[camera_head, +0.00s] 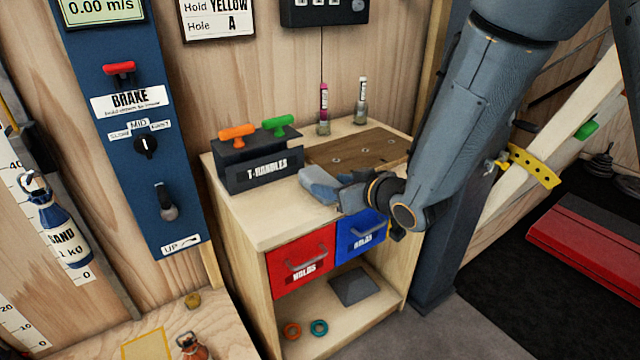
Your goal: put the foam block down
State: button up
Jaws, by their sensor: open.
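The foam block (318,185) looks like a pale blue-grey block near the front edge of the cabinet top (248,215), right of the T-handles box. My gripper (345,190) comes in from the right, low over the cabinet top, and its jaws are open. Its fingers are right beside the block and partly overlap it in the picture. I cannot tell whether they touch it. The block appears to rest on the cabinet top, with its right end hidden by my gripper.
A dark T-handles box (258,165) with orange and green handles stands left. A brown board (350,150) and two small vials stand behind. Below are red (302,259) and blue (361,232) drawers, and an open shelf with a grey piece (354,287) and two rings.

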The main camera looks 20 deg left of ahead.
aim_at(325, 180)
jog(key=shift+p+x, duration=0.6)
jog(key=shift+x, duration=2.3)
jog(key=shift+r, duration=0.15)
jog(key=c, duration=0.8)
jog(key=shift+o, duration=0.2)
jog(key=shift+r, duration=0.15)
